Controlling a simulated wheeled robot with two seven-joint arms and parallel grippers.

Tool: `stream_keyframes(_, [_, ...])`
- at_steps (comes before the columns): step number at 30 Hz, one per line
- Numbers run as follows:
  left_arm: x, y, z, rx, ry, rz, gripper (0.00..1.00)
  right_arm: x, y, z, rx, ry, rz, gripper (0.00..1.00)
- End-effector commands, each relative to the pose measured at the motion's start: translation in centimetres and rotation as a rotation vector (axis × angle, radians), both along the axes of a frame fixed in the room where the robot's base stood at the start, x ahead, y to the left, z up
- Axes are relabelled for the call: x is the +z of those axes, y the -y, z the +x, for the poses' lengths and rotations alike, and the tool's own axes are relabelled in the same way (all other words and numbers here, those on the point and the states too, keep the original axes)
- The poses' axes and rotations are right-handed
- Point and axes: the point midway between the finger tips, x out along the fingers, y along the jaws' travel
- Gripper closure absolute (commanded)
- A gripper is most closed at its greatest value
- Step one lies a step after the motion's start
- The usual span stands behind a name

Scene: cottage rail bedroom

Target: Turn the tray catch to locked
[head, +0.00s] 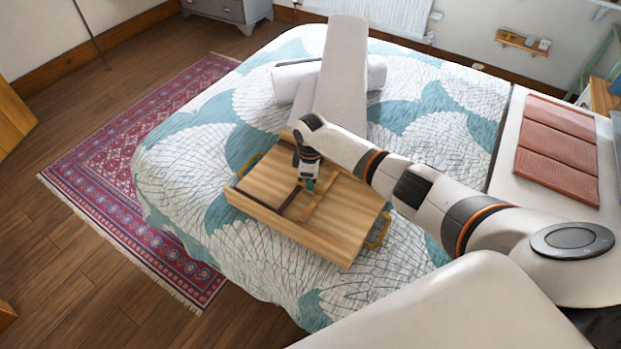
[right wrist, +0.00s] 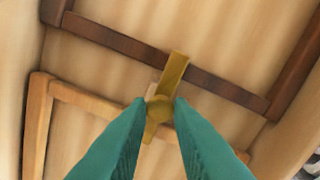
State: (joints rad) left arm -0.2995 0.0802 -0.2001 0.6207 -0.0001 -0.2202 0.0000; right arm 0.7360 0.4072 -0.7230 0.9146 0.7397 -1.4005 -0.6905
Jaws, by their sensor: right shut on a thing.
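The wooden tray (head: 290,231) lies on the bed with its leg frames showing, one dark wood (right wrist: 120,44) and one lighter wood (right wrist: 85,100). The brass catch (right wrist: 175,72) is a narrow bar on a round hub. In the right wrist view its upper end lies across the dark bar and its lower end reaches down past the lighter bar. My right gripper (head: 308,186) points down over the tray; its teal fingers (right wrist: 160,104) are shut on the catch near the hub. In the head view the catch is hidden by the gripper. My left gripper is not in view.
The tray has brass handles (head: 379,231) at its ends. A folded terracotta cloth (head: 557,150) lies on the right. A red rug (head: 100,185) covers floor to the left.

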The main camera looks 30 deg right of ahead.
Motion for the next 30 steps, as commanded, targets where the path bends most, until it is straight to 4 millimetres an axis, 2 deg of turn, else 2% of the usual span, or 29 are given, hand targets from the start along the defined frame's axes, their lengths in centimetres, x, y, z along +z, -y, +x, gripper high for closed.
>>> stream_keyframes(11, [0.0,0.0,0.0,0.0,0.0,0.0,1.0,0.2,-0.1,0.2,0.005,0.005,0.002,1.0])
stream_keyframes(12, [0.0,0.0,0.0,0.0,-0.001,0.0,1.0,0.2,-0.1,0.2,0.005,0.005,0.002,0.76])
stream_keyframes(15, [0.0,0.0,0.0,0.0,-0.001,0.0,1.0,0.1,-0.1,0.1,0.004,0.004,0.002,0.6])
stream_keyframes(25, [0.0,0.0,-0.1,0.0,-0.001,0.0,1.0,0.3,0.0,0.1,0.004,0.002,0.001,0.6])
stream_keyframes(30, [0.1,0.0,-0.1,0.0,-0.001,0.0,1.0,2.6,0.0,0.1,0.006,0.006,0.001,0.6])
